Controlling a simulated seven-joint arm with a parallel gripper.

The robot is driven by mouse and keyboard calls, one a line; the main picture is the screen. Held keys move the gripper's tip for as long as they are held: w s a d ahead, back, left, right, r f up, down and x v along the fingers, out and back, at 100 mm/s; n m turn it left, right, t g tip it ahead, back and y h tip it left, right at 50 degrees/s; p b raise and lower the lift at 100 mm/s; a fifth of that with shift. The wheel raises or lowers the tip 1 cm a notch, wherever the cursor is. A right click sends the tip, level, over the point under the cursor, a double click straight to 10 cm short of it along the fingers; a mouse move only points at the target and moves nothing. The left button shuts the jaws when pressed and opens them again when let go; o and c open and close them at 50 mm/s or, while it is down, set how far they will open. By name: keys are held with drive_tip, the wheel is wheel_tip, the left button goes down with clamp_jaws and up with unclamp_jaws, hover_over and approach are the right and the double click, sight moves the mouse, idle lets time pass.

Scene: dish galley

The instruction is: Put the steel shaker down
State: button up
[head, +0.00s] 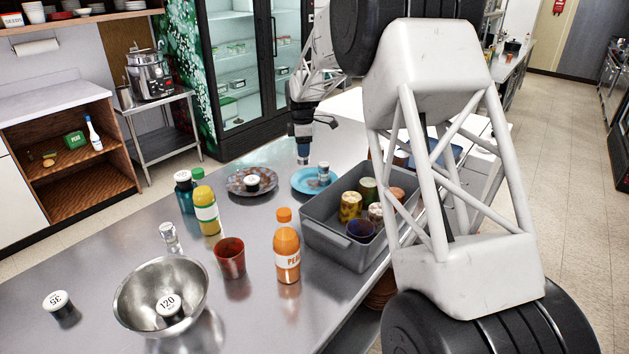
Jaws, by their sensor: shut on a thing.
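My gripper (303,140) points down at the back of the steel table, small and far off in the head view. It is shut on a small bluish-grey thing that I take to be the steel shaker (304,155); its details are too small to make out. The shaker hangs upright near the left rim of a blue plate (300,186). I cannot tell whether its base touches anything. A small silver-topped jar (323,171) stands on the blue plate, just right of it.
A grey bin (318,240) with several jars stands right. A speckled plate (235,187) bears a white-lidded jar. Yellow (206,212) and orange (287,253) bottles, a red cup (230,258), a clear shaker (169,238) and a steel bowl (135,300) stand nearer. Table front centre is bare.

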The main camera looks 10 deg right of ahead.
drive_tip(key=shift+w+d, duration=0.35)
drive_tip(key=shift+w, duration=0.35)
drive_tip(key=shift+f, duration=0.1)
hover_over(306, 186)
drive_tip(key=shift+w+f, duration=0.15)
drive_tip(key=shift+f, duration=2.2)
drive_tip(key=shift+f, duration=2.55)
drive_tip(key=shift+f, duration=0.1)
drive_tip(key=o, duration=1)
drive_tip(key=shift+c, duration=0.2)
